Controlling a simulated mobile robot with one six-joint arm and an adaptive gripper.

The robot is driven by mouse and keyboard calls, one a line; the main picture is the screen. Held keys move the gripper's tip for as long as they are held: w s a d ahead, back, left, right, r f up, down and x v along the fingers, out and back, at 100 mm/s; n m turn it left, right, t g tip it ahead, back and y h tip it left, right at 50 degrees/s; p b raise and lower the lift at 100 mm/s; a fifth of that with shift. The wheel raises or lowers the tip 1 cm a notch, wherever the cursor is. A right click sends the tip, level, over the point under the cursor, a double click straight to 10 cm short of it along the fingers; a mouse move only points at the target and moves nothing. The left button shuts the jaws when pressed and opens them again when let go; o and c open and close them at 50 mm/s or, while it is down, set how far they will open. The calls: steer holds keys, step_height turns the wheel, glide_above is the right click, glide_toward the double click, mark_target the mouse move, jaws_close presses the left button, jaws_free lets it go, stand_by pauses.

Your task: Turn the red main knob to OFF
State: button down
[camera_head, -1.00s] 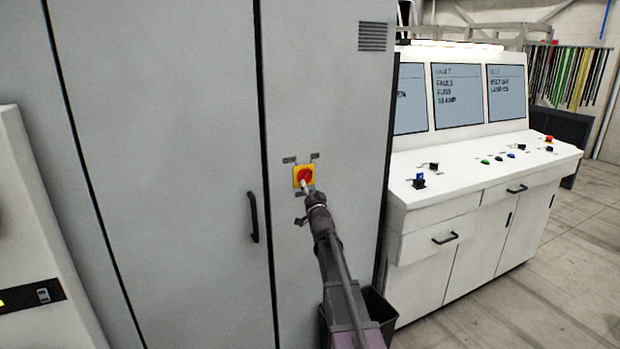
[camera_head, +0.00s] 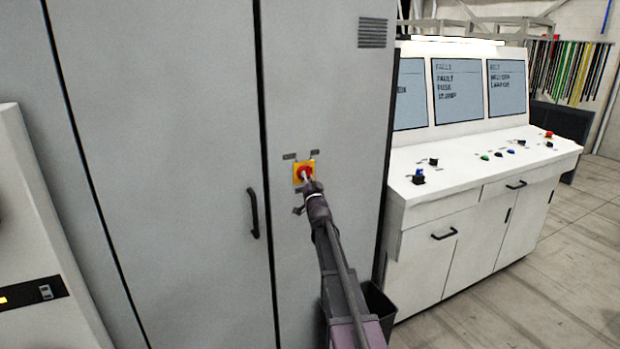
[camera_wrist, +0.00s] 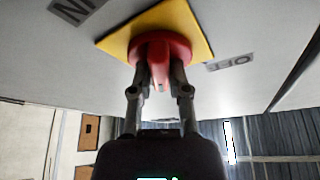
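The red main knob (camera_wrist: 159,50) sits on a yellow square plate (camera_head: 300,183) on the grey cabinet's right door. It also shows in the head view (camera_head: 304,172), partly covered by my gripper (camera_head: 309,182). In the wrist view the two fingertips of my gripper (camera_wrist: 159,78) stand on either side of the knob's raised handle, very close to it. I cannot tell whether they press on it. A grey label reading OFF (camera_wrist: 230,63) lies right of the plate in the wrist view. Another label (camera_wrist: 77,10), cut off by the frame, lies at upper left.
A black door handle (camera_head: 253,213) is left of the knob. A dark bin (camera_head: 378,303) stands on the floor beside the cabinet. A white control console (camera_head: 465,190) with screens and buttons is at right. Open floor (camera_head: 560,270) lies in front of it.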

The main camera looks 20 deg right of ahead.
steer(key=shift+d, duration=0.1)
steer(key=shift+n, duration=0.4)
steer(key=n+y, duration=0.2)
steer(key=n, duration=0.1)
steer(key=n+t+y+b, duration=0.1)
steer(key=n, duration=0.3)
steer(key=shift+y, duration=0.4)
steer(key=n+y, duration=0.1)
steer(key=n, duration=0.2)
steer(key=n+y, duration=0.2)
steer(key=n, duration=0.1)
steer(key=shift+d, duration=0.15)
steer(key=shift+n+g+y+p, duration=0.55)
steer(key=shift+n+y, duration=0.55)
steer(key=shift+n, duration=0.8)
